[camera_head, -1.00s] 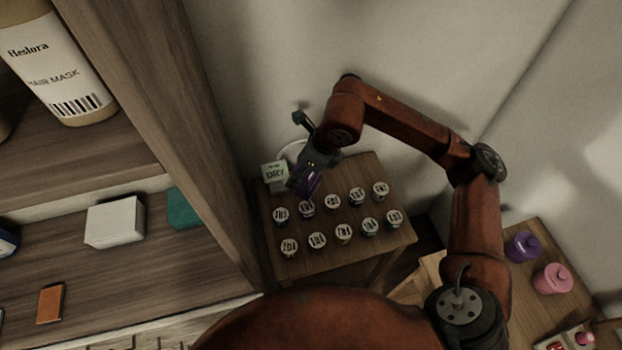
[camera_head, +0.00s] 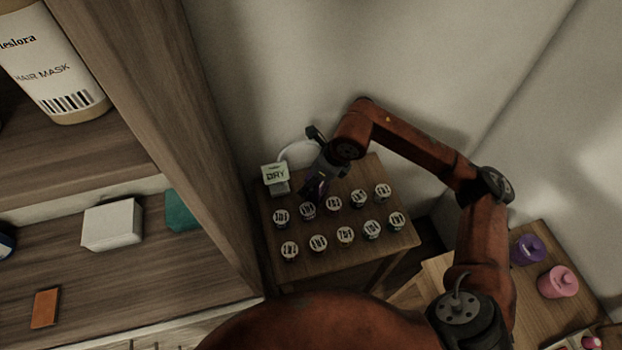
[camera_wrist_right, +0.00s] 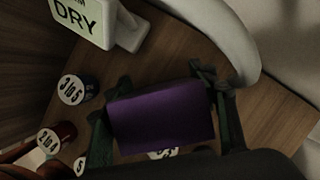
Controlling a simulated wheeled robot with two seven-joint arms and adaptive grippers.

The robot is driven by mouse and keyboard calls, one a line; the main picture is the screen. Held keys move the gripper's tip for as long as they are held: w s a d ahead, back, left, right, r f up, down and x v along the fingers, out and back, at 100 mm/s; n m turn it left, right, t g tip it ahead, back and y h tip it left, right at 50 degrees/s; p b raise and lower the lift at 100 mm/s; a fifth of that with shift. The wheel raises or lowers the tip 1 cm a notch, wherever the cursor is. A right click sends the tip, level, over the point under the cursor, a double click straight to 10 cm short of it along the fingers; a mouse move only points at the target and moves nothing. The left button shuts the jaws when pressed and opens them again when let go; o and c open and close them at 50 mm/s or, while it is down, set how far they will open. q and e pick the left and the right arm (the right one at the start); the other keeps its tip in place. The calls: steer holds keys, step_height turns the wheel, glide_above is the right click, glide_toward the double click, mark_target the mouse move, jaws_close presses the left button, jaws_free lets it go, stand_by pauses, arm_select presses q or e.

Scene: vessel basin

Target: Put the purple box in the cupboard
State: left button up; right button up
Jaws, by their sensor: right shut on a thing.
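The purple box (camera_wrist_right: 162,118) is held between the two fingers of my right gripper (camera_wrist_right: 165,105) in the right wrist view. In the head view my right gripper (camera_head: 317,184) points down over the back of a small wooden table. Only a dark purple bit of the box shows there, at the fingertips. I cannot tell whether the box touches the table or a pot below. The wooden cupboard (camera_head: 215,150) stands at the left with open shelves. My left gripper is not in view.
Several numbered pots (camera_head: 345,234) stand in rows on the small table (camera_head: 330,268). A "DRY" sign (camera_head: 275,175) stands beside the gripper. A white box (camera_head: 112,224), a teal box (camera_head: 184,210) and an orange item (camera_head: 46,307) lie on the lower shelf, with bare wood between them.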

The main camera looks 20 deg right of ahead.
steer(key=o, duration=0.8)
steer(key=shift+f, duration=0.15)
steer(key=o, duration=0.5)
